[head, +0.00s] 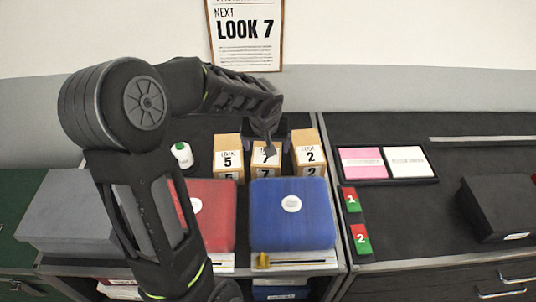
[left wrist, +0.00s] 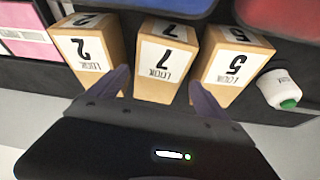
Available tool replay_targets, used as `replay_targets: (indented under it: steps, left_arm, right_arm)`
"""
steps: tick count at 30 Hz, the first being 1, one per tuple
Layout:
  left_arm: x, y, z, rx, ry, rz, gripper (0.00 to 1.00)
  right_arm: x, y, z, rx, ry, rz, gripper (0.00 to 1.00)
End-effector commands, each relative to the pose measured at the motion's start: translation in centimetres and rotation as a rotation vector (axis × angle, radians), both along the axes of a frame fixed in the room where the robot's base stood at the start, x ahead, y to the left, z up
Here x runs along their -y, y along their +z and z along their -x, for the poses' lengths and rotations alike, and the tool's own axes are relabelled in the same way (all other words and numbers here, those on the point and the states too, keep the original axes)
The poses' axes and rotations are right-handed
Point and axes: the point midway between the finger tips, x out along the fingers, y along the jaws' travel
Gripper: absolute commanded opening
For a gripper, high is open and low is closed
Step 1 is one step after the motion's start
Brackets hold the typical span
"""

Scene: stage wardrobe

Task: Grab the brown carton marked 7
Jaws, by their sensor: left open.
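The brown carton marked 7 (head: 266,160) stands on the dark counter between the carton marked 5 (head: 228,157) on its left and the carton marked 2 (head: 308,152) on its right. In the left wrist view the carton marked 7 (left wrist: 164,62) is in the middle, with its label upside down. My left gripper (head: 268,145) reaches over it from behind. In the left wrist view the left gripper (left wrist: 160,88) is open, one finger on each side of the carton marked 7, near the gaps to its neighbours. I cannot tell whether they touch it. My right gripper is not in view.
A red case (head: 212,215) and a blue case (head: 292,215) sit in front of the cartons. A white bottle with a green cap (head: 182,155) stands to the left. A tray with pink and white cards (head: 388,163) and a black box (head: 500,207) lie to the right.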

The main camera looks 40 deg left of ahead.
Motion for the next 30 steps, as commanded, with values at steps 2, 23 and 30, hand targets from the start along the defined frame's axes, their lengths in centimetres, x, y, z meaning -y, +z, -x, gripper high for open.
replay_targets:
  steps: [2,23,30]
  left_arm:
    - [-0.1,-0.4,-0.1,-0.002,0.0,0.0,0.88]
    - [-1.0,-3.7,-1.3,-0.005,-0.001,0.002,0.88]
    - [-1.7,-6.7,-2.4,-0.002,-0.001,0.0,0.88]
  right_arm:
    - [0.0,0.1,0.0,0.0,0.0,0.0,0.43]
    - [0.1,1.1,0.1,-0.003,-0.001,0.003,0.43]
    - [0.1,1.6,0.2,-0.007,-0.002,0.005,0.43]
